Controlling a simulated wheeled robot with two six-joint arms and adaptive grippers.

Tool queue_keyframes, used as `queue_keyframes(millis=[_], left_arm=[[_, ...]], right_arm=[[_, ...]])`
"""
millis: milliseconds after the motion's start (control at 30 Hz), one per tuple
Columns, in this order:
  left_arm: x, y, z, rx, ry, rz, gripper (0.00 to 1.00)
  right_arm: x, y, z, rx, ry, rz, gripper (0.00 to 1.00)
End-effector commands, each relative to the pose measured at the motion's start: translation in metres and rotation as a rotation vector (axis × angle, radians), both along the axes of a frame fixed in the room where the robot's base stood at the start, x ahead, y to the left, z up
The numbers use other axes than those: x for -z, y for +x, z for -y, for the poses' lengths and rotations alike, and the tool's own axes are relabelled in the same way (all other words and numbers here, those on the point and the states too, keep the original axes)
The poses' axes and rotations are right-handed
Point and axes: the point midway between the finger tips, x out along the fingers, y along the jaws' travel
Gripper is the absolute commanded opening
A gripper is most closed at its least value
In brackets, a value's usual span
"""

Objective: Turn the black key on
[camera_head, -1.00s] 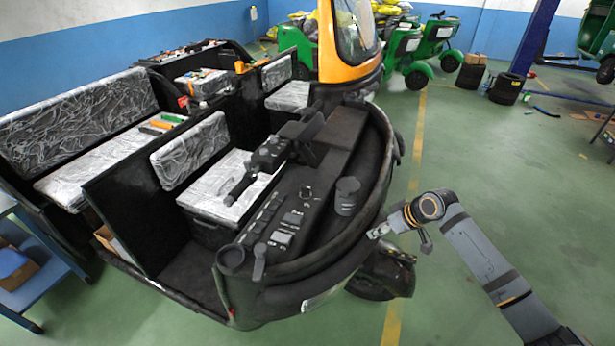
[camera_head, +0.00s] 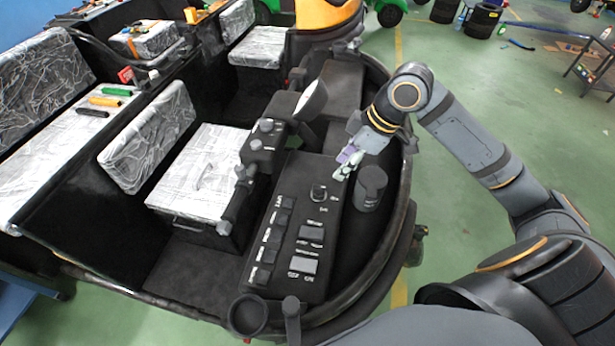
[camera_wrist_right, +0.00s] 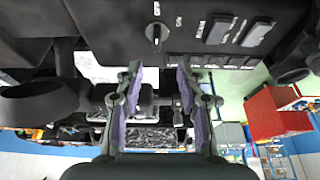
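The black key (camera_head: 319,192) is a small knob on the dark dashboard panel (camera_head: 258,306) of the rickshaw. It also shows in the right wrist view (camera_wrist_right: 155,33), at top centre, with small markings around it. My right gripper (camera_head: 346,166) is above the panel, just right of and behind the key, and apart from it. In the right wrist view my right gripper (camera_wrist_right: 160,75) has its two purple-padded fingers spread with nothing between them; the key lies beyond the gap. My left gripper is in neither view.
Rocker switches (camera_head: 270,236) line the panel's left side. The handlebar unit (camera_head: 262,145) is left of the key. Green floor (camera_head: 470,225) is open to the right.

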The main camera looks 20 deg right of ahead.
Motion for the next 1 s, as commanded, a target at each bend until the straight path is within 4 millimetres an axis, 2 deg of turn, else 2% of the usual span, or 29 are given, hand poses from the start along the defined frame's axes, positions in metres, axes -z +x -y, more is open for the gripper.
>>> queue_keyframes(millis=[33,100,233,367,500,567,667,833,1000], left_arm=[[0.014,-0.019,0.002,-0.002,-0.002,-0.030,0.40],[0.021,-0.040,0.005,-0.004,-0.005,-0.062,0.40],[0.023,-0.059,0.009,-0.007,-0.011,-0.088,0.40],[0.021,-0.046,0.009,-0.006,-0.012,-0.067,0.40],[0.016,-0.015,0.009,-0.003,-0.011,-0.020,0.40],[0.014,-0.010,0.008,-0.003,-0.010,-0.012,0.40],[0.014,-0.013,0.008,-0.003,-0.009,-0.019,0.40],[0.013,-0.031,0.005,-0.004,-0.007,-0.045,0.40],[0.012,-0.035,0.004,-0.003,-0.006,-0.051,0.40]], right_arm=[[0.012,0.000,0.000,0.000,0.000,0.000,0.38],[0.017,0.000,0.000,0.000,0.001,0.001,0.38],[0.018,0.000,0.000,0.001,0.000,0.001,0.38],[0.019,0.001,-0.001,0.001,0.003,0.001,0.38],[0.031,0.004,-0.006,0.000,0.009,0.000,0.38],[0.039,0.006,-0.010,0.001,0.011,-0.001,0.38],[0.056,0.010,-0.015,0.001,0.011,0.000,0.38],[0.085,0.017,-0.024,0.002,0.009,-0.002,0.38],[0.106,0.022,-0.030,0.003,0.006,-0.001,0.38]])
